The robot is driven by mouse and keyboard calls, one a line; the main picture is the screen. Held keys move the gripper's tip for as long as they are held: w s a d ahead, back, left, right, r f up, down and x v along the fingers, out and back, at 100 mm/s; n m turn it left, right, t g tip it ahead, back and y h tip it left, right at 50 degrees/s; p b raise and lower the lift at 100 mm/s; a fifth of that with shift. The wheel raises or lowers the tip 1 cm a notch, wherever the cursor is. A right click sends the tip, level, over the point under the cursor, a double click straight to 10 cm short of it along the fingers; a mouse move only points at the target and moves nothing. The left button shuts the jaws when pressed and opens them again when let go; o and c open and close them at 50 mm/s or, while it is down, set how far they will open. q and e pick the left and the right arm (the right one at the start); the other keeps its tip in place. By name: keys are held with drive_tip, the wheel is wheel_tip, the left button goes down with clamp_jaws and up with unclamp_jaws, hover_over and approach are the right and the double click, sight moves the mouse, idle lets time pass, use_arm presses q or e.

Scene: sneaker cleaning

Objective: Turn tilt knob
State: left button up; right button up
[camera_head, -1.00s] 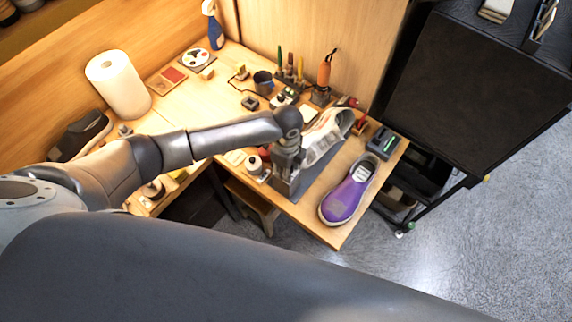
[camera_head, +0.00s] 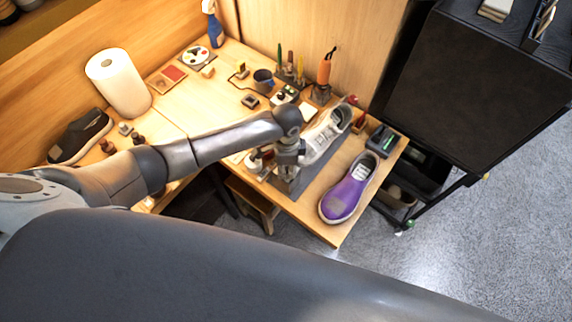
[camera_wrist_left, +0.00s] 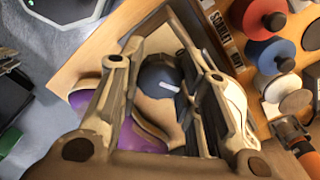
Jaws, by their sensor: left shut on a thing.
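The tilt knob (camera_wrist_left: 158,78) is a round blue-grey disc with a white mark, seen in the left wrist view. My left gripper (camera_wrist_left: 165,66) has its fingers on both sides of the knob and is shut on it. In the head view my left gripper (camera_head: 286,170) points down at the near end of a grey stand (camera_head: 300,183). The knob is hidden there behind the gripper. A light grey sneaker (camera_head: 326,134) sits on the stand, just beyond the gripper. My right gripper is not in view.
A purple sneaker (camera_head: 346,193) lies right of the stand, near the table's front edge. A dark device (camera_head: 382,140) is at the right corner. Brushes and an orange-handled tool (camera_head: 324,70) stand at the back. Several coloured round jars (camera_wrist_left: 270,55) are close by in the wrist view.

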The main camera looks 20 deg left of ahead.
use_arm(q)
drive_tip(key=n, duration=0.4)
idle(0.3)
drive_tip(key=o, duration=0.8)
